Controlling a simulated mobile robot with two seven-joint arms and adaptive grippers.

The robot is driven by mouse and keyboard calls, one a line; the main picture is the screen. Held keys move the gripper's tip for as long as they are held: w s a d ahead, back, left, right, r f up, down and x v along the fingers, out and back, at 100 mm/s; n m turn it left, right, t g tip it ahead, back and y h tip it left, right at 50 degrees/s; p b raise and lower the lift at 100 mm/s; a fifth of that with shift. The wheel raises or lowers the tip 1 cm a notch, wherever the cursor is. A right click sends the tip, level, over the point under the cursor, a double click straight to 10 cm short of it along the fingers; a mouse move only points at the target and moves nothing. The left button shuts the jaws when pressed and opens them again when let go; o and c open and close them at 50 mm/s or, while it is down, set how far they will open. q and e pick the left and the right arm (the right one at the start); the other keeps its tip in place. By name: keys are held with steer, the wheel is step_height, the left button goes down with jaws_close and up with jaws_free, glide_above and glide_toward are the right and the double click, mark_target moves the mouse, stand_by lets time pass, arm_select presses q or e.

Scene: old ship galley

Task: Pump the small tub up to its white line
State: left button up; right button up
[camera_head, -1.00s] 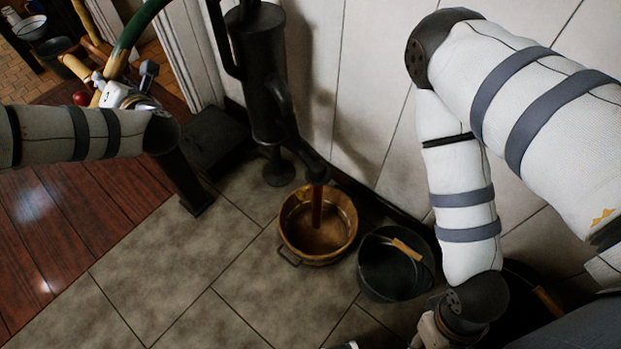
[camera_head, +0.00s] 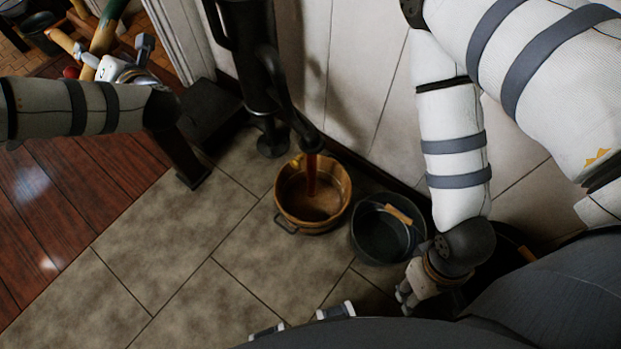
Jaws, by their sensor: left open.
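The small wooden tub (camera_head: 290,216) stands on the tiles below the spout of the dark iron pump (camera_head: 245,70). A reddish-brown stream (camera_head: 312,176) drops from the spout into it. I cannot make out a white line or the exact level inside. My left gripper (camera_head: 116,58) is open, at the upper left, beside a green and tan pole (camera_head: 107,34); I cannot tell whether they touch. My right gripper (camera_head: 404,297) hangs low at the right, near the dark bucket; its finger state is unclear.
A dark bucket (camera_head: 378,246) with a wooden grip stands right of the tub, close beside it. A white panelled wall (camera_head: 350,60) rises behind. The tiled floor (camera_head: 180,235) left of the tub is clear. A dark post (camera_head: 180,160) stands near the pump.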

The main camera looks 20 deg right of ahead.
arm_select(q)
steer(key=p+v, duration=0.1)
steer(key=v, duration=0.7)
steer(key=shift+r, duration=0.2)
arm_select(e)
steer(key=shift+w+r+t, duration=0.5)
steer(key=shift+w+r, duration=0.6)
steer(key=shift+w, duration=0.1)
arm_select(q)
steer(key=shift+s+d, duration=0.1)
steer(key=s+d+f+m+g+h, duration=0.3)
steer(key=s+d+f+m+h, duration=0.3)
steer(key=s+f+m+h, duration=0.5)
steer(key=s+a+f+m+g+y, duration=0.2)
steer(key=s+f+m+g, duration=0.3)
steer(key=s+f+m, duration=0.5)
steer(key=s+a+r+m+g, duration=0.1)
steer(key=s+a+m+g, duration=0.3)
steer(key=s, duration=0.8)
steer(key=s+a+r+m+g+y, duration=0.1)
steer(key=s+a+m+g, duration=0.3)
steer(key=s, duration=0.8)
steer(key=shift+s+a+r+m, duration=0.2)
steer(key=shift+s+a+m, duration=0.1)
steer(key=shift+a+m, duration=0.35)
